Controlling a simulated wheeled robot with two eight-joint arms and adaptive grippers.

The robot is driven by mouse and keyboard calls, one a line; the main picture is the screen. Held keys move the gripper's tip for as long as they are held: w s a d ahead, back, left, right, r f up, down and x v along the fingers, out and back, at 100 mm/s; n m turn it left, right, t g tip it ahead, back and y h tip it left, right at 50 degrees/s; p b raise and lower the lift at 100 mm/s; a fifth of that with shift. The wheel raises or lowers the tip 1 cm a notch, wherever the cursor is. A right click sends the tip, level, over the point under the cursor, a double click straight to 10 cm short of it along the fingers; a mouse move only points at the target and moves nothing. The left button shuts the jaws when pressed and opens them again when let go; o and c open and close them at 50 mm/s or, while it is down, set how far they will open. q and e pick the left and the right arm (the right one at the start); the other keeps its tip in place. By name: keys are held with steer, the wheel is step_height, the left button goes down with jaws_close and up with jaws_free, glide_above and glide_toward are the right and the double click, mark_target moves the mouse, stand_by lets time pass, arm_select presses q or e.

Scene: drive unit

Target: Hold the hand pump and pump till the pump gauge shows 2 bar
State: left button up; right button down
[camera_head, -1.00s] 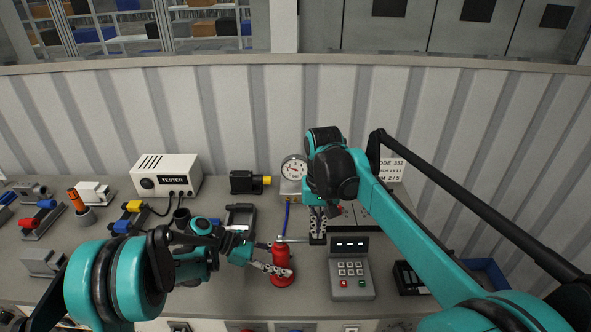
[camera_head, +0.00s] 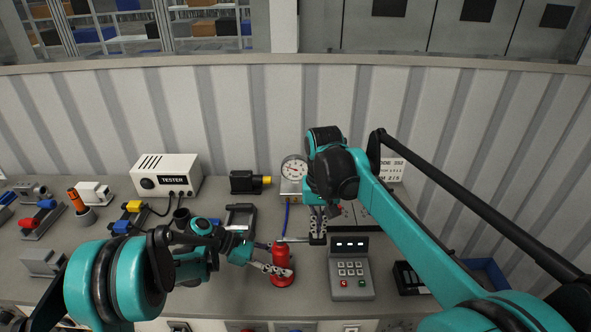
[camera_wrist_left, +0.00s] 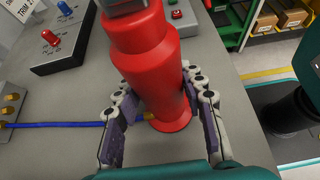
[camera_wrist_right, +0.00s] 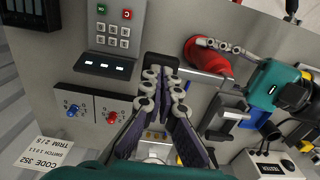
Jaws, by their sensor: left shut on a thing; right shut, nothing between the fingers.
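The red hand pump (camera_head: 282,255) stands upright on the bench. My left gripper (camera_head: 280,270) is shut around its body, one finger on each side, as the left wrist view shows (camera_wrist_left: 155,95). A grey lever runs from the pump top to a black grip (camera_wrist_right: 160,63). My right gripper (camera_wrist_right: 163,78) is shut and empty, with its fingertips at the black grip; I cannot tell whether they touch it. The pump gauge (camera_head: 294,170) is a round white dial behind the pump. Its needle is too small to read.
A keypad box (camera_head: 350,270) stands close to the right of the pump. A blue hose (camera_wrist_left: 60,124) runs from the pump base. A switch panel (camera_wrist_right: 95,104) lies beside my right gripper.

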steer(key=shift+a+f, duration=0.15)
steer(key=shift+f, duration=1.8)
steer(key=shift+d+r, duration=0.2)
steer(key=shift+r, duration=2.4)
steer(key=shift+r, duration=2.5)
arm_select(q)
steer(key=o, duration=1.3)
